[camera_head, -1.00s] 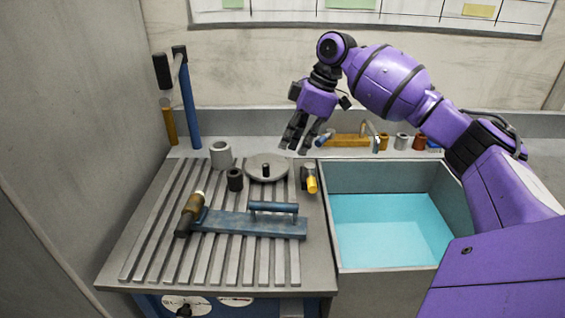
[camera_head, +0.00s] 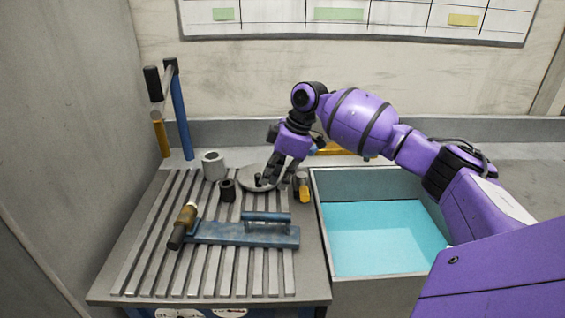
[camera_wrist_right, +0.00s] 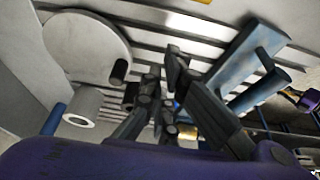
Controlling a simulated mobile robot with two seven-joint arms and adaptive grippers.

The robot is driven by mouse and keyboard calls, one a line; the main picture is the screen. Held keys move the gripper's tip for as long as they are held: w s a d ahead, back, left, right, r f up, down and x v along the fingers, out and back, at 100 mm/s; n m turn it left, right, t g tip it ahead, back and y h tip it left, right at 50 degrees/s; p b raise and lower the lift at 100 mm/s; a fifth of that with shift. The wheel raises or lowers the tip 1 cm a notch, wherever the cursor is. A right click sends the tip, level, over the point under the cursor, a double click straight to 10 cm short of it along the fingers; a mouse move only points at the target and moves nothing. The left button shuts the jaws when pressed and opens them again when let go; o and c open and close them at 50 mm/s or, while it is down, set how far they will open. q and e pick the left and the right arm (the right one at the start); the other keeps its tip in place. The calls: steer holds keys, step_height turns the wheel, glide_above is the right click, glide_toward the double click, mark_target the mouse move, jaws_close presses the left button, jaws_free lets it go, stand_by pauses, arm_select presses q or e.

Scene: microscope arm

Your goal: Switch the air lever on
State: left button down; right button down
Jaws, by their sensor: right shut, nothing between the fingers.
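A small valve-like fitting with a yellow handle (camera_head: 304,190) and a dark top stands on the worktop between the grey disc and the basin. It looks like the air lever, but I cannot tell its setting. A yellow part (camera_wrist_right: 187,132), probably its handle, shows partly hidden behind the fingers in the right wrist view. My right gripper (camera_head: 268,182) is shut and empty, fingers pointing down over the grey disc (camera_head: 252,184), left of the yellow handle. Its dark fingers (camera_wrist_right: 165,85) also show in the wrist view. I cannot tell whether they touch the disc. My left gripper is not in view.
A blue trowel-like tool (camera_head: 215,234) and a brown-handled tool (camera_head: 184,226) lie on the slatted worktop (camera_head: 140,270). A water basin (camera_head: 325,255) is at right; a blue post (camera_head: 180,115) stands behind.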

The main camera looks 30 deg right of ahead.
mark_target(303, 188)
steer(key=shift+s+d+f+p, duration=0.2)
steer(key=shift+s+d+f, duration=0.15)
steer(key=shift+d, duration=0.25)
steer(key=shift+s+d+f+p, duration=0.15)
steer(key=shift+s+d+f, duration=0.2)
steer(key=shift+d, duration=0.2)
steer(key=shift+s+d, duration=0.3)
steer(key=shift+d, duration=0.1)
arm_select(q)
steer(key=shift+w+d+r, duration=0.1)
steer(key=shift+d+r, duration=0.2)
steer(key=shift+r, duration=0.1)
arm_select(e)
steer(key=shift+f, duration=0.15)
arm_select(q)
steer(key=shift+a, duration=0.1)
